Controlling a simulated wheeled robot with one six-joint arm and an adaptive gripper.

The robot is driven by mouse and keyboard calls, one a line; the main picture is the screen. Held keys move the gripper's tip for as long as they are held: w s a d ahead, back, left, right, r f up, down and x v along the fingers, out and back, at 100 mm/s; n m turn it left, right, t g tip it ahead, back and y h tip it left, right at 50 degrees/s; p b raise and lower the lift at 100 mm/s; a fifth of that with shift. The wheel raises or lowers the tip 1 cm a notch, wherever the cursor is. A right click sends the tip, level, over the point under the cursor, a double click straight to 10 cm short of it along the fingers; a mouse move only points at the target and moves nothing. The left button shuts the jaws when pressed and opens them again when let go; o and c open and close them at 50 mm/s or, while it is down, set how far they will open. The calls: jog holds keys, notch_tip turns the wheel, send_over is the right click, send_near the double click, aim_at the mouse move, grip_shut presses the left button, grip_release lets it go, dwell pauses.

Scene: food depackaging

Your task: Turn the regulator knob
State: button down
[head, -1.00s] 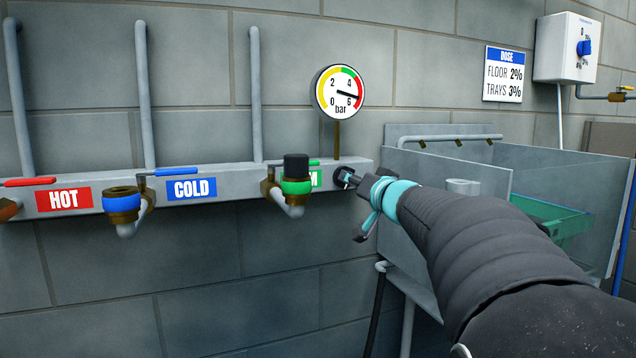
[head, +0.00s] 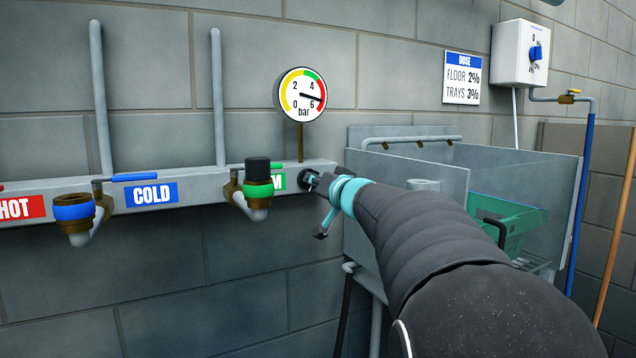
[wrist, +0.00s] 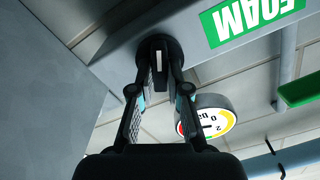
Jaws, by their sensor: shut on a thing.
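The regulator knob (head: 305,180) is a small dark round knob at the right end of the grey pipe manifold (head: 225,192), mostly hidden behind my fingers in the head view. In the wrist view the black knob (wrist: 158,46) has a pale bar mark facing me. My gripper (head: 315,183) is shut on the knob, with one finger on each side of it, as the wrist view (wrist: 158,78) shows. The round pressure gauge (head: 302,95) stands just above the knob. Its needle points to the right, into the red zone between 4 and 6.
The green foam outlet (head: 263,189) with a black cap is close to the left of my gripper. The blue cold outlet (head: 73,210) is farther left. A grey sink (head: 440,175) with a green crate (head: 510,215) stands to the right. A dosing box (head: 519,55) hangs on the wall.

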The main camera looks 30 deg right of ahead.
jog(key=shift+d+f, duration=0.1)
jog(key=shift+f, duration=0.05)
jog(key=shift+f+n+p, duration=0.15)
jog(key=shift+n+p, duration=0.2)
jog(key=shift+n, duration=3.85)
jog(key=shift+f+n+p, duration=0.1)
jog(key=shift+n+p, duration=0.25)
jog(key=shift+n, duration=3.85)
jog(key=c, duration=1.2)
grip_release()
jog(key=shift+o, duration=0.3)
jog(key=shift+r, duration=0.15)
